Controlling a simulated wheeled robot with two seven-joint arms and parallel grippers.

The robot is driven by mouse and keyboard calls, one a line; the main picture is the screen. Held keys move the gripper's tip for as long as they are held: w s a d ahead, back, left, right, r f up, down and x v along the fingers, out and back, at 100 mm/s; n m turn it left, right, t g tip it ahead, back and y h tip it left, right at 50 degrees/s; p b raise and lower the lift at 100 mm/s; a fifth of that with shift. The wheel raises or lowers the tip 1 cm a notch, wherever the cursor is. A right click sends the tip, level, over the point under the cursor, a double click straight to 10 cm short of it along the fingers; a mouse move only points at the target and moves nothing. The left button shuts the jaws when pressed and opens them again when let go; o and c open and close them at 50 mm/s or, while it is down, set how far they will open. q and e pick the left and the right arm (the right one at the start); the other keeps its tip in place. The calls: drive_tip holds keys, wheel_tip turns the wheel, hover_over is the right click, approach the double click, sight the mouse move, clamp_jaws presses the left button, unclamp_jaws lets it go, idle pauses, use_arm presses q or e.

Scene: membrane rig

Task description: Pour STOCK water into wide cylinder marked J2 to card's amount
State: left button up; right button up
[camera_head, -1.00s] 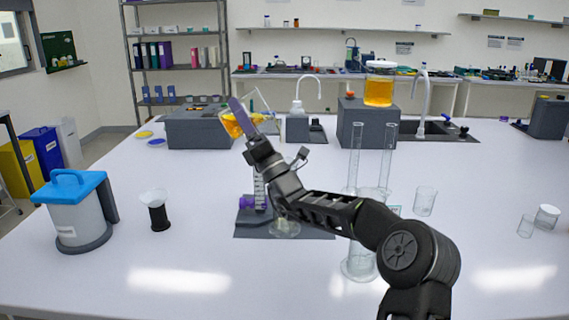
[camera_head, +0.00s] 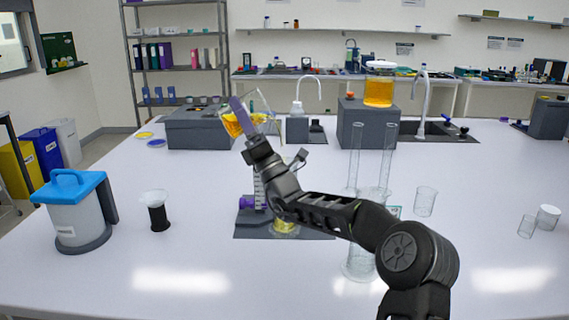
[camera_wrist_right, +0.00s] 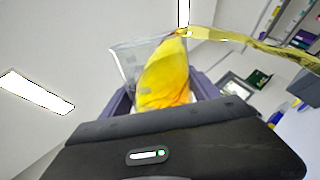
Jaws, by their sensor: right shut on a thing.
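My right gripper (camera_head: 243,118) is shut on a clear glass beaker (camera_head: 262,102) of amber liquid, raised above the bench and strongly tilted. In the right wrist view the beaker (camera_wrist_right: 128,62) sits between the purple fingers, and a yellow stream (camera_wrist_right: 250,42) runs from its lip. A clear glass vessel (camera_head: 285,228) on the dark mat below holds some yellow liquid; my arm partly hides it. A wide clear cylinder (camera_head: 358,262) and two tall narrow cylinders (camera_head: 354,165) stand to the right. I cannot read a J2 mark. A card (camera_head: 395,211) is mostly hidden behind my arm. My left gripper is out of view.
An amber jar (camera_head: 379,88) stands on a grey block behind. Small beakers (camera_head: 425,201) stand at right. The front left bench is clear.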

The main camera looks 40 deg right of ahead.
drive_tip(key=shift+a+f+m+t+h+b, duration=0.1)
drive_tip(key=shift+m+t+h+b, duration=0.5)
drive_tip(key=shift+m+h, duration=1.05)
